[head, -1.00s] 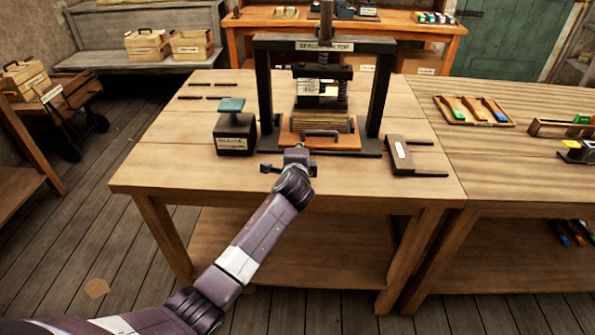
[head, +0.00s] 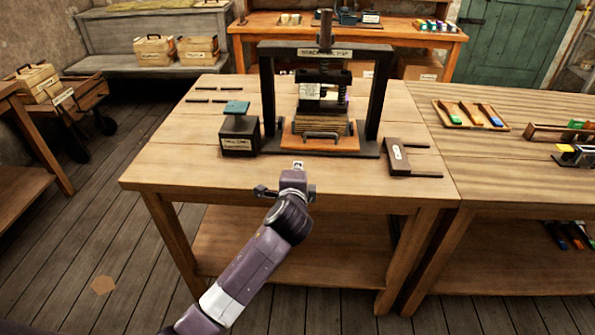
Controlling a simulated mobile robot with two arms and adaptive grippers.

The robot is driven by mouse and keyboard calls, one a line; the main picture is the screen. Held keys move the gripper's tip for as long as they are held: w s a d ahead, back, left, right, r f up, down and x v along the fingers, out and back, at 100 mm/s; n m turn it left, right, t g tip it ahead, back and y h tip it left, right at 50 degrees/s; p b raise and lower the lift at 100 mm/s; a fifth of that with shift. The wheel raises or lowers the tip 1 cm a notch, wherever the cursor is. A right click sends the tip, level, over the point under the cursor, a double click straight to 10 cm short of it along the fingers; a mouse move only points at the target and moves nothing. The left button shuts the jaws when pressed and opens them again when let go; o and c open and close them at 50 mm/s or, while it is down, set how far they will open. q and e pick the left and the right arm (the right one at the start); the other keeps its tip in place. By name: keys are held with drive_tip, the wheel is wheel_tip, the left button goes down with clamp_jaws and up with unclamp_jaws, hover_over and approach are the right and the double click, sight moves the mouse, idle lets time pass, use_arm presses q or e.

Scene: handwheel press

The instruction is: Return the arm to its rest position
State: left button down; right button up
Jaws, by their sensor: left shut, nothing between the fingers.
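My left arm comes in from the lower left, and its gripper (head: 298,166) is over the front part of the wooden table (head: 180,165). The gripper is shut with nothing in it. It is apart from the press (head: 266,95), in front of the wooden tray with a dark handle (head: 321,138) at the press's foot. The press is a black frame with a central screw (head: 326,30) and a stack of sheets under its plate. My right gripper is not in view.
A dark block with a teal top (head: 237,132) stands left of the press. A brown two-pronged piece (head: 398,158) lies to its right. A second table (head: 500,165) with trays adjoins on the right. Floor on the left is open, with a loaded cart (head: 75,105) farther back.

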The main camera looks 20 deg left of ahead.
use_arm(q)
drive_tip(key=shift+v, duration=0.8)
drive_tip(key=s+f+n+g+h, duration=0.2)
drive_tip(key=s+f+n+g, duration=0.35)
drive_tip(key=s+f, duration=0.95)
drive_tip(key=s+d+f+n+g+h, duration=0.2)
drive_tip(key=s+n+g, duration=0.4)
drive_tip(key=s, duration=1.8)
wheel_tip(320, 180, down, 25)
drive_tip(key=s+n, duration=0.1)
drive_tip(key=s, duration=0.1)
drive_tip(key=s+a+f+g, duration=0.1)
drive_tip(key=s+a+f, duration=0.1)
drive_tip(key=s+f, duration=1.5)
drive_tip(key=shift+s+a+f, duration=0.25)
drive_tip(key=shift+s+a, duration=0.05)
drive_tip(key=shift+s, duration=0.05)
